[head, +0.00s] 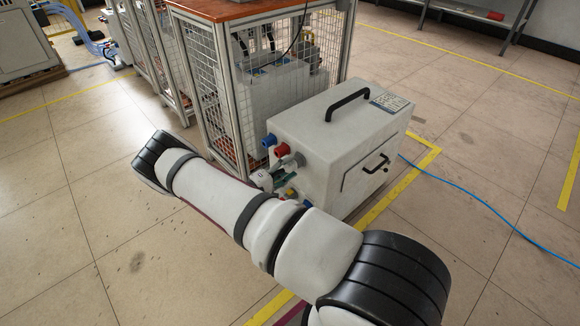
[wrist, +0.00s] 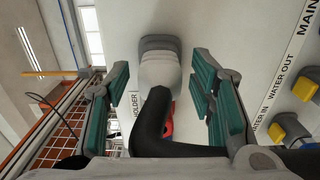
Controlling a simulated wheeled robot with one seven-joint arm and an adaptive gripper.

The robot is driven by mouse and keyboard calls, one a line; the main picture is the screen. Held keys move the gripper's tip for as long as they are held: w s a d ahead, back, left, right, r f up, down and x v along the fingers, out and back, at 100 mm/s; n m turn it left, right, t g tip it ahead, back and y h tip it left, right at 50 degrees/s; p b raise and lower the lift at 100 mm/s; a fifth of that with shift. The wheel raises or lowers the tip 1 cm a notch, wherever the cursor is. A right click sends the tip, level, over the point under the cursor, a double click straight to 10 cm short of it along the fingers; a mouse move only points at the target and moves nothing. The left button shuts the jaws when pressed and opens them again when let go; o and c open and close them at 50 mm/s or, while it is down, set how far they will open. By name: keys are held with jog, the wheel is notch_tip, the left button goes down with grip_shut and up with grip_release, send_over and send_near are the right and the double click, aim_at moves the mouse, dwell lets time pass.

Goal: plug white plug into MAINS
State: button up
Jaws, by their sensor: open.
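In the wrist view a pale grey-white plug (wrist: 160,70) with a thick black cable (wrist: 151,118) sits at the panel beside the "HOLDER" label (wrist: 134,108). My gripper (wrist: 161,85) is open, with its teal-padded fingers on either side of the plug and a gap on each side. In the head view my gripper (head: 279,178) is at the connector side of the white heater box (head: 318,128). The start of a "MAIN" label (wrist: 308,14) shows at the wrist view's top right. The MAINS socket itself is not in that view.
Yellow-capped fittings (wrist: 288,128) are beside the water labels, right of my gripper. A red part (wrist: 168,122) is partly behind the cable. Blue (head: 270,140) and red (head: 282,150) connectors stick out of the box. A mesh-sided cabinet (head: 210,85) stands behind it.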

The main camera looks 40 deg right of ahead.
grip_shut()
jog(key=shift+a, duration=0.1)
jog(key=shift+s+a, duration=0.1)
jog(key=shift+a, duration=2.75)
